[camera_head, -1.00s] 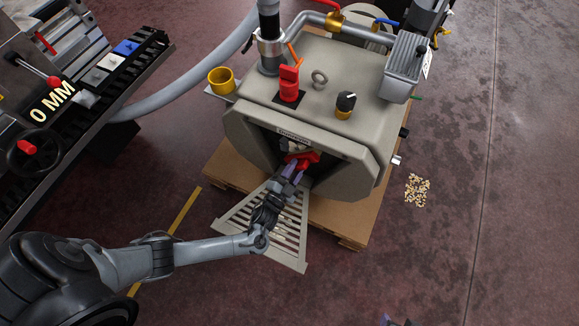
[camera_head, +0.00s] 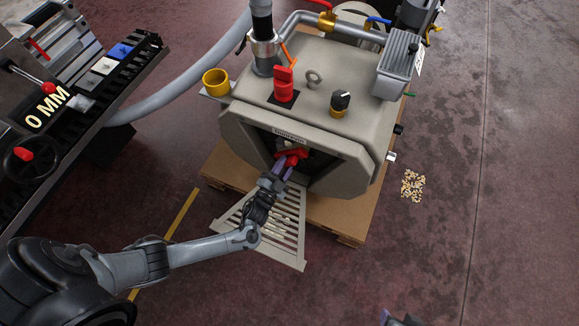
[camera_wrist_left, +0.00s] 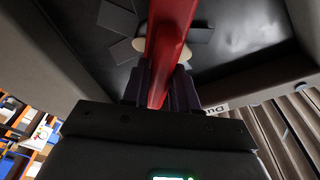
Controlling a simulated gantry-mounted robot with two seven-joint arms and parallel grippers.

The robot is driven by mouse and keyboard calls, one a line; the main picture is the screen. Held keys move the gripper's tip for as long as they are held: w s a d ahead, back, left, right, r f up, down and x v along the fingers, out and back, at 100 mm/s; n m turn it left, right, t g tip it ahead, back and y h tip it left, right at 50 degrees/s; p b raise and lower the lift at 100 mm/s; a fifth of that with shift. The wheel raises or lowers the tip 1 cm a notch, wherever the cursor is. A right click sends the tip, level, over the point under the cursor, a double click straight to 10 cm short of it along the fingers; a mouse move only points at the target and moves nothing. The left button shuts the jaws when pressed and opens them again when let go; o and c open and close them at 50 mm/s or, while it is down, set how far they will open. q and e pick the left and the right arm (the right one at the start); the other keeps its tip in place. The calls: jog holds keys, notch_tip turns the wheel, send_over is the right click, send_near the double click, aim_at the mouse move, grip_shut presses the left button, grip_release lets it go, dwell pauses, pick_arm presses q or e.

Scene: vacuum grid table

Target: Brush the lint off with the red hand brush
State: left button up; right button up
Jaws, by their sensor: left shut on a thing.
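The red hand brush (camera_head: 291,157) is at the front opening of the beige machine (camera_head: 325,75). My left gripper (camera_head: 283,168) is shut on it. In the left wrist view the red handle (camera_wrist_left: 170,45) runs up between the purple fingers of the left gripper (camera_wrist_left: 160,88), into the dark opening. The bristles are hidden. Pale round shapes and grey flat pieces (camera_wrist_left: 118,18) show behind the handle; I cannot tell whether any of it is lint. My right gripper (camera_head: 387,318) shows only in part at the bottom edge.
A slatted beige grate (camera_head: 290,262) with small pale pieces on it slopes below the opening. The machine stands on a brown pallet (camera_head: 335,222). A pile of pale and dark bits (camera_head: 412,186) lies on the floor at right. A control bench (camera_head: 75,115) stands at left.

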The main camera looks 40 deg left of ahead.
pick_arm(q)
jog(key=shift+s+a, duration=0.1)
jog(key=shift+a, duration=0.7)
jog(key=shift+s+a+p, duration=0.2)
jog(key=shift+a+p, duration=0.1)
jog(key=shift+a, duration=0.7)
jog(key=shift+r+p, duration=0.55)
jog(key=shift+p, duration=0.05)
jog(key=shift+w+d, duration=0.15)
jog(key=shift+d, duration=0.4)
jog(key=shift+w+d, duration=0.15)
jog(key=shift+d, duration=0.55)
jog(key=shift+w+d, duration=0.1)
jog(key=shift+d, duration=0.6)
jog(key=shift+w+d, duration=0.1)
jog(key=shift+d, duration=0.4)
jog(key=shift+a+p, duration=0.35)
jog(key=shift+a, duration=0.25)
jog(key=shift+s+a, duration=0.2)
jog(key=shift+a, duration=0.3)
jog(key=shift+s+a, duration=0.15)
jog(key=shift+a, duration=0.35)
jog(key=shift+s+a, duration=0.15)
jog(key=shift+a, duration=0.75)
jog(key=shift+s+p, duration=0.1)
jog(key=shift+p, duration=0.2)
